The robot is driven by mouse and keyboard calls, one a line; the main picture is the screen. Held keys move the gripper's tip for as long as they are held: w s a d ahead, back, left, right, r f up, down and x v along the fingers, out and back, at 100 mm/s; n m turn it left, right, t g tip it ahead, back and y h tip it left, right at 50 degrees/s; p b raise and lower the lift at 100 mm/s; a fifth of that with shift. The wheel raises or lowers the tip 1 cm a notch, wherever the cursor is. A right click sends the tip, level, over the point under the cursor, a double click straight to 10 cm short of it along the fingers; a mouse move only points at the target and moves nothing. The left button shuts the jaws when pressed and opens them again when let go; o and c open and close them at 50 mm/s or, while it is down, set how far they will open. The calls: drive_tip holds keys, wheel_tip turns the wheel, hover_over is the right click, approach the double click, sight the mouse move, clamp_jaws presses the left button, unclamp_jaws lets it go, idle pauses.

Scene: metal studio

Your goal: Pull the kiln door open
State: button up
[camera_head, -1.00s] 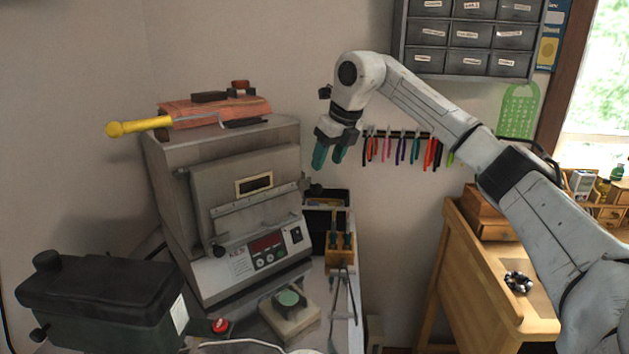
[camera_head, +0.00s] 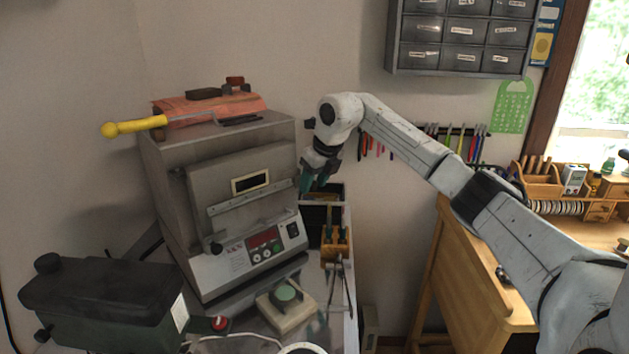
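The kiln (camera_head: 165,215) is a grey metal box on the bench at the left. Its door (camera_head: 194,182) is the raised front panel with a small dark window, and it looks closed. A bar handle (camera_head: 240,203) runs across the door below the window, with a dark knob at its lower left end. My gripper (camera_head: 313,188), with teal fingers, hangs pointing down just right of the kiln, near the right end of the handle. The fingers look apart, with nothing seen between them. I cannot tell whether they touch the kiln.
A dark green machine (camera_head: 100,300) stands at front left. A wooden tool holder (camera_head: 336,246) and a black bin are below my gripper.

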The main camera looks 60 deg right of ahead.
clamp_jaws()
idle(0.3)
